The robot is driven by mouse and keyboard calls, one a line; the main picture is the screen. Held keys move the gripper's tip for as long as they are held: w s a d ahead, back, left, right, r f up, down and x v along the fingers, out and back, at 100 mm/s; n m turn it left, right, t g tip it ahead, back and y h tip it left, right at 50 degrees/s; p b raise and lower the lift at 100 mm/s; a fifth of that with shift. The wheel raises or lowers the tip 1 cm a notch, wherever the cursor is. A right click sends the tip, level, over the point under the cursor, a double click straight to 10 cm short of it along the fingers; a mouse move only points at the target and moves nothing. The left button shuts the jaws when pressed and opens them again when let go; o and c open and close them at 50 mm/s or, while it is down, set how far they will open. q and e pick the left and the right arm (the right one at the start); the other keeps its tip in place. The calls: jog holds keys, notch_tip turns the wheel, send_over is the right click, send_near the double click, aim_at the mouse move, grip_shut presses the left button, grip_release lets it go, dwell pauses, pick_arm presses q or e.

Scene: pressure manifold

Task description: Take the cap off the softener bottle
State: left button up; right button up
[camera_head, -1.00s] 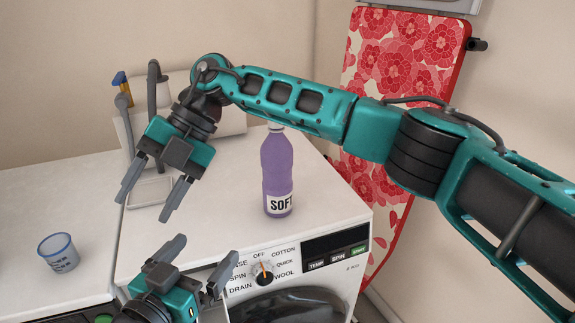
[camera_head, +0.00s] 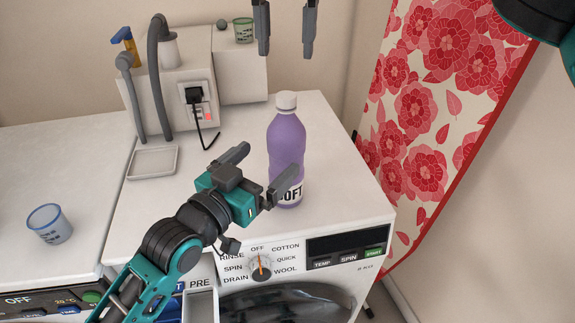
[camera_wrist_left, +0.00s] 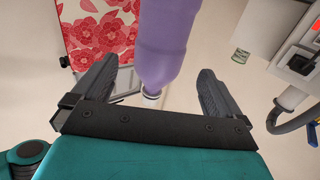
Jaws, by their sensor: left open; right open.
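The softener bottle (camera_head: 286,140) is purple with a white cap (camera_head: 286,101) on top. It stands upright on the washing machine. My left gripper (camera_head: 265,165) is open beside the bottle's lower left, and one finger covers part of its label. In the left wrist view the bottle (camera_wrist_left: 165,45) appears upside down, lined up between the open fingers (camera_wrist_left: 157,75), with its cap (camera_wrist_left: 151,96) towards the palm. I cannot tell whether the fingers reach around it. My right gripper (camera_head: 286,50) is open and empty at the top, above the cap in the picture.
The washing machine top (camera_head: 335,160) is clear right of the bottle. A grey tray (camera_head: 153,162), hoses and a socket box (camera_head: 197,100) stand at the back left. A blue cup (camera_head: 49,224) is on the left counter. A flowered ironing board (camera_head: 420,130) leans at right.

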aim_at(291, 139)
pick_arm(q)
jog(key=x, duration=0.9)
jog(key=shift+w+d, duration=0.1)
pick_arm(e)
jog(key=shift+w, duration=0.1)
pick_arm(q)
grip_shut()
pick_arm(e)
jog(key=m, duration=0.4)
jog(key=shift+m, duration=0.3)
jog(key=m, duration=0.3)
jog(key=shift+m, duration=0.3)
jog(key=m, duration=0.9)
jog(key=shift+f+m, duration=0.4)
jog(key=shift+f, duration=3.65)
